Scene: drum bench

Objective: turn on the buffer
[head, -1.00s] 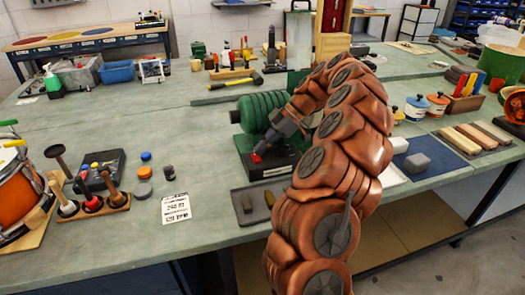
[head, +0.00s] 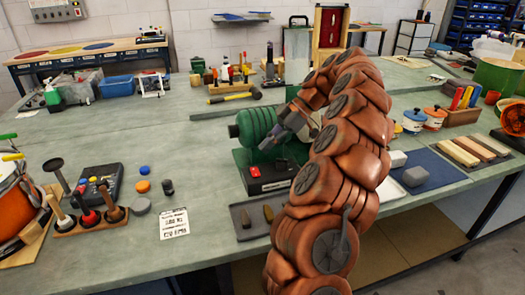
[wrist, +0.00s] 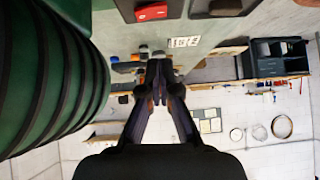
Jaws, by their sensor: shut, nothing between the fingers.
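The buffer is a green ribbed motor (head: 256,122) on a dark base in the middle of the bench. On the base's front is a red switch (head: 254,171), uncovered in the head view; whether it is pressed cannot be told. In the wrist view the green body (wrist: 45,85) fills the left side, and the red switch (wrist: 151,12) is at the top edge. My gripper (head: 268,144) is shut and empty, in front of the green body and above the switch, apart from the switch. Its fingers (wrist: 158,68) meet in the wrist view.
A grey tray (head: 236,231) with small bars lies in front of the base. A printed card (head: 174,223) and a black control box (head: 102,180) are to the left. My arm hides part of the right side.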

